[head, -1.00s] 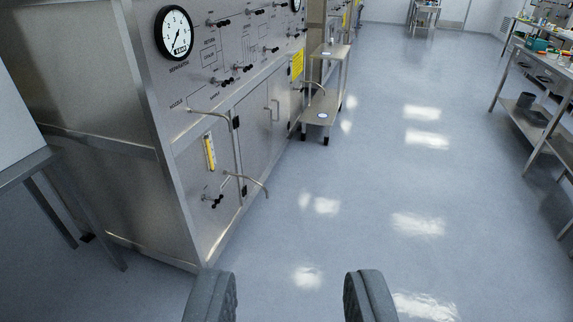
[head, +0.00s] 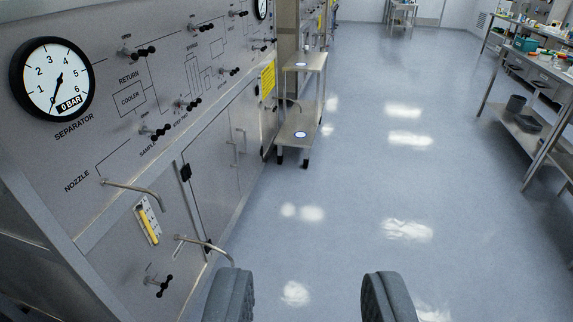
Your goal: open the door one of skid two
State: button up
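A metal skid panel (head: 85,150) fills the left of the head view. Its lower part has a pair of flat metal doors (head: 215,165) that look shut, with black hinges on the near edge. Vertical bar handles (head: 238,148) sit near the middle of the doors. I cannot read a skid or door number. My gripper (head: 305,300) is at the bottom of the view, its two dark fingers wide apart with only floor between them. It is to the right of the panel and nearer than the doors, touching nothing.
Two bent nozzle pipes (head: 135,190) (head: 205,243) stick out from the near panel, beside a yellow gauge (head: 149,222) and a black valve handle (head: 160,286). A metal cart (head: 298,125) stands beyond the doors. Workbenches (head: 530,75) line the right. The floor (head: 370,180) between is clear.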

aim_at(214, 184)
jog(key=u, duration=0.05)
jog(key=i, duration=3.45)
jog(key=u, duration=0.25)
